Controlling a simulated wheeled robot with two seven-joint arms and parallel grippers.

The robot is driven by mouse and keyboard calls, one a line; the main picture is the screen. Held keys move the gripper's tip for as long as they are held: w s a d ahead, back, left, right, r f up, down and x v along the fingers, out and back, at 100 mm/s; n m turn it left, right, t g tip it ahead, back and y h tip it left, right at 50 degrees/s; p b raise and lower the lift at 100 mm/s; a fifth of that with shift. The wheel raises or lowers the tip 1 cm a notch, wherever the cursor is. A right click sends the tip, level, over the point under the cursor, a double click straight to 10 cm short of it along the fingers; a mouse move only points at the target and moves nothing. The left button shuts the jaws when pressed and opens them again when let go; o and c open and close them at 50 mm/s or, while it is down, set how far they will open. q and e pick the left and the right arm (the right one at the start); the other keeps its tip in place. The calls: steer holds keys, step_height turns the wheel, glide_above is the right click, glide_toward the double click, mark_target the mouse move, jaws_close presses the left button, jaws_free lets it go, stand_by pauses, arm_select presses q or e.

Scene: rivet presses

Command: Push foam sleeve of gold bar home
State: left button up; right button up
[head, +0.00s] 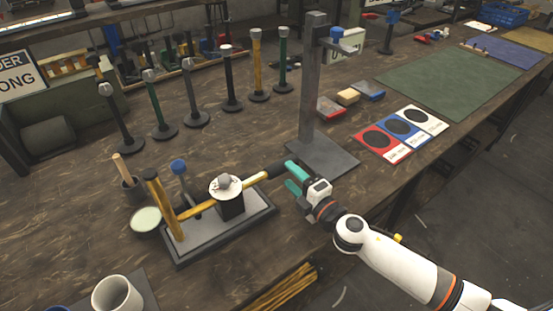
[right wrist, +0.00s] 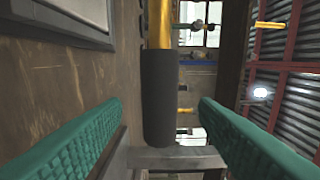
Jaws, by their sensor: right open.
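The gold bar (head: 196,209) lies level in a fixture on a grey base plate (head: 190,244), running through a black block under a white round dial (head: 225,187). The black foam sleeve (head: 264,174) is around the bar's right end. My right gripper (head: 290,174) is open at the sleeve's outer end. In the right wrist view the sleeve (right wrist: 160,98) appears between the two teal fingers with gaps on both sides, and the gold bar (right wrist: 160,25) comes out of its far end. How far the bar reaches inside the sleeve is hidden. My left gripper is out of view.
A grey post on a flat base (head: 322,158) stands just behind my right gripper. A gold upright (head: 163,205) and a pale round dish (head: 146,221) are at the fixture's left. Several hammer-like tools stand behind. A green mat (head: 450,78) lies at the right.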

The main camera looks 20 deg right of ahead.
mark_target(283, 169)
steer(key=x, duration=0.7)
steer(key=shift+f+p, duration=0.1)
steer(key=shift+p, duration=0.2)
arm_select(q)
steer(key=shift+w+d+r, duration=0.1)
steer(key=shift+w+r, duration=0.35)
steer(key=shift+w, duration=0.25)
